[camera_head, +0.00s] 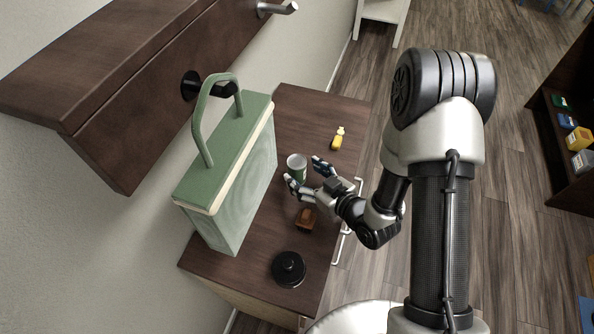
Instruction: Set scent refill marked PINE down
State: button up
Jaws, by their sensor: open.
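A small green and white can (297,167), which looks like the scent refill, stands upright on the dark wooden cabinet top (304,110), close to the green case. No marking on it can be read at this size. My gripper (302,170) is open, low over the cabinet top. Its two fingers are spread on the near side of the can, one toward each side of it. I cannot tell whether either finger touches the can. The can's lower part is partly hidden by the fingers.
A yellow bottle (337,140), a brown block (305,220) and a black lidded round pot (289,269) are on the same top. A dark wall shelf (105,70) with hooks overhangs at left.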

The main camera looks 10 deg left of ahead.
aim_at(303, 172)
jog(key=x, duration=0.4)
jog(key=shift+a+b, duration=0.15)
jog(key=shift+b, duration=0.2)
jog(key=shift+c, duration=0.2)
jog(key=c, duration=1.2)
jog(key=shift+c, duration=0.7)
jog(key=shift+r, duration=0.1)
